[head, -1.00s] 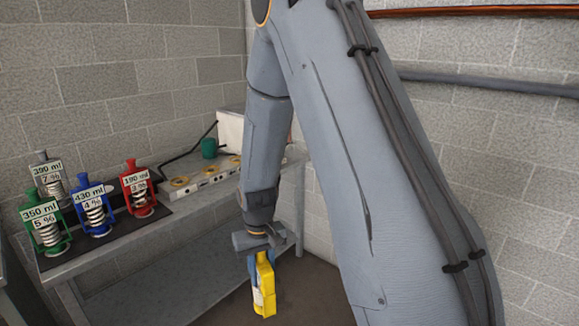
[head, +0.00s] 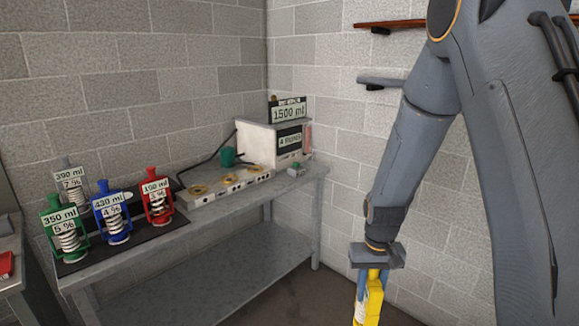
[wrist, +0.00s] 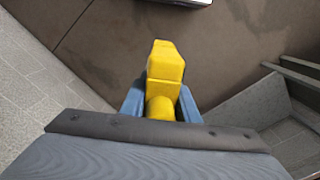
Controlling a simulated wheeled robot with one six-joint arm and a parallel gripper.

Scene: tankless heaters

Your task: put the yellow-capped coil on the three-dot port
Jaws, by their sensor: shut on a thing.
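My gripper (head: 372,275) hangs at the right in the head view, in front of the bench. It is shut on the yellow-capped coil (head: 374,299), which points down and is cut off by the bottom edge. In the wrist view the yellow cap (wrist: 165,68) sits between the blue fingers (wrist: 160,106), over bare floor. The port bar (head: 230,185) lies on the bench with several yellow-ringed ports. The dots that mark each port are too small to tell apart.
Green, blue, red and grey-capped coils (head: 118,225) stand on a dark mat at the bench's left. The bench (head: 215,223) has a clear front strip.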

